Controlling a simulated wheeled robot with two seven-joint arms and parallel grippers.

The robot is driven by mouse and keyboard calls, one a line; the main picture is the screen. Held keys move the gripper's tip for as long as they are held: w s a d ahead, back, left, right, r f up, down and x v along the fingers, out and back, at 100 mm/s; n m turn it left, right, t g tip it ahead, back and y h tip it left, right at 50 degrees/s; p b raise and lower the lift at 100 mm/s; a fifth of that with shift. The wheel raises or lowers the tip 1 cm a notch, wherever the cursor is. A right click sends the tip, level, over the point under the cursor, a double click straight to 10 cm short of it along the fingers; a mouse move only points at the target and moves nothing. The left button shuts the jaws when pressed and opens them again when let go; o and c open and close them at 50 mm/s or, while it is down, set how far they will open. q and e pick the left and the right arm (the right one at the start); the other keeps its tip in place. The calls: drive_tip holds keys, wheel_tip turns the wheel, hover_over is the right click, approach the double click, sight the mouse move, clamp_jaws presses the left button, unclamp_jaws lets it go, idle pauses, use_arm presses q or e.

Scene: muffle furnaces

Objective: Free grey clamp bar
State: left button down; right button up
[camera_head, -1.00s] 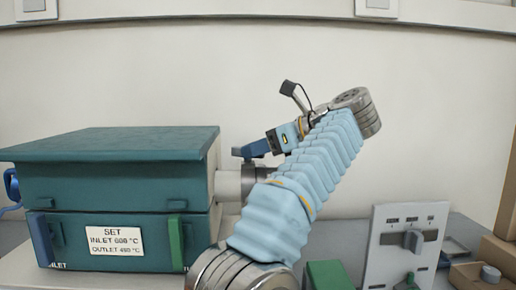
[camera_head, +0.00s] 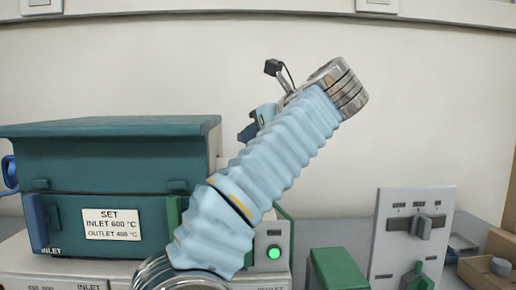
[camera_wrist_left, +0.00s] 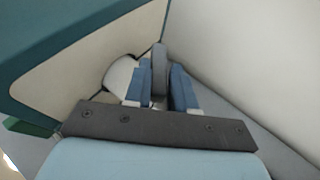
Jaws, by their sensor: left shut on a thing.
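The grey clamp bar (camera_wrist_left: 158,70) stands upright in the left wrist view, between the two blue fingers of my left gripper (camera_wrist_left: 160,88). The fingers are shut on it. Its lower end is hidden by the gripper body. In the head view my left gripper (camera_head: 246,131) is just right of the teal furnace (camera_head: 115,160), mostly behind my own arm, and the bar cannot be made out there. The right gripper is not in view.
The furnace front has a blue handle (camera_head: 36,222), a green handle (camera_head: 173,213) and a white SET label (camera_head: 111,224). A lit green button (camera_head: 274,253) is beside my arm. A grey panel (camera_head: 389,255) with knobs and a green block (camera_head: 337,268) stand at the right.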

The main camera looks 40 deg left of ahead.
use_arm(q)
drive_tip(key=shift+s+f+m+t+h+b, duration=0.2)
drive_tip(key=shift+m+t+h+b, duration=0.3)
drive_tip(key=shift+m+t, duration=0.55)
drive_tip(key=shift+s+m+t+h+b, duration=0.15)
drive_tip(key=shift+m+t+h+b, duration=0.35)
drive_tip(key=shift+m+t, duration=0.4)
drive_tip(key=shift+s+a+r+m+t+h, duration=0.15)
drive_tip(key=shift+m+t+h, duration=0.8)
drive_tip(key=shift+m, duration=0.1)
drive_tip(key=shift+s+m+t+h, duration=0.1)
drive_tip(key=shift+m+t+h, duration=0.5)
drive_tip(key=shift+m+h, duration=0.3)
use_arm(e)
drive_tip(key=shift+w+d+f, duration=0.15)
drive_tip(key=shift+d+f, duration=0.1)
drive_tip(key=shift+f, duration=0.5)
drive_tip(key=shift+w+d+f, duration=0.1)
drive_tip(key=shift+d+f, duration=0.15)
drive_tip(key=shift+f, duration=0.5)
use_arm(q)
drive_tip(key=c, duration=0.8)
unclamp_jaws()
drive_tip(key=shift+a, duration=0.1)
drive_tip(key=shift+s, duration=0.1)
